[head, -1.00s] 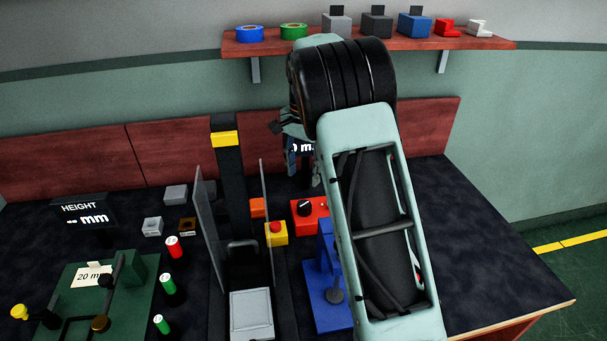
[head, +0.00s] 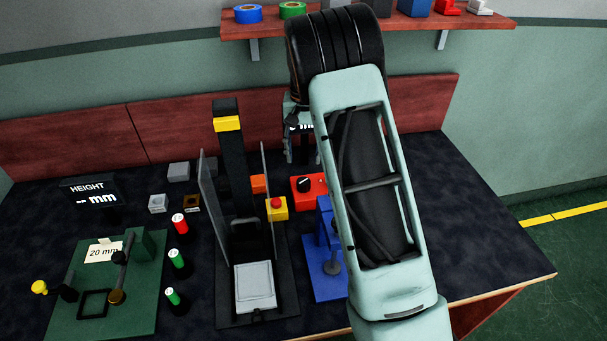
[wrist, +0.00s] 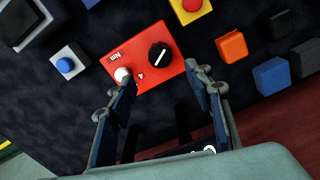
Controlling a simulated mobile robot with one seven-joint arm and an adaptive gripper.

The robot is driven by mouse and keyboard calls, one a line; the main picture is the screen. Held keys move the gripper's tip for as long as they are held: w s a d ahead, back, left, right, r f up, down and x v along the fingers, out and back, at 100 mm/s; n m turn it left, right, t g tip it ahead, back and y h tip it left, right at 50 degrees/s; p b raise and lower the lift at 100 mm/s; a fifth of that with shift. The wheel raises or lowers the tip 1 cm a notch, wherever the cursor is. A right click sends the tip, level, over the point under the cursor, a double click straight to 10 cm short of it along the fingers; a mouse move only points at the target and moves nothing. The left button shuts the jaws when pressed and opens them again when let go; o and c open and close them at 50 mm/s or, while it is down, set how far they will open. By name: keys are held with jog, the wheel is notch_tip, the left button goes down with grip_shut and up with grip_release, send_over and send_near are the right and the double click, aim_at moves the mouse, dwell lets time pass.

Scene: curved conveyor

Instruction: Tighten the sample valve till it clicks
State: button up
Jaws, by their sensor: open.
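No part is clearly marked as the sample valve. A red box (head: 318,180) with a black knob (head: 304,185) stands on the dark bench. In the wrist view the red box (wrist: 145,62) carries "Nm" lettering, the black knob (wrist: 159,55) with a white mark, and a white round part (wrist: 122,75). My gripper (wrist: 162,78) is open and empty, with its fingers spread above the box's near side. In the head view my gripper (head: 302,130) hangs behind the red box, partly hidden by my arm.
A blue stand (head: 325,265) sits in front of the red box, partly behind my arm. A yellow box with a red button (head: 277,208) and a press with upright grey plates (head: 206,205) stand left. A green fixture (head: 140,300) is at front left. The bench's right side is clear.

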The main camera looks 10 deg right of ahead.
aim_at(304, 181)
notch_tip(304, 181, down, 9)
jog(key=shift+f, duration=0.2)
jog(key=shift+c, duration=0.2)
jog(key=c, duration=1.1)
jog(key=shift+m, duration=2)
jog(key=o, duration=1.1)
jog(key=shift+o, duration=0.2)
notch_tip(304, 181, up, 12)
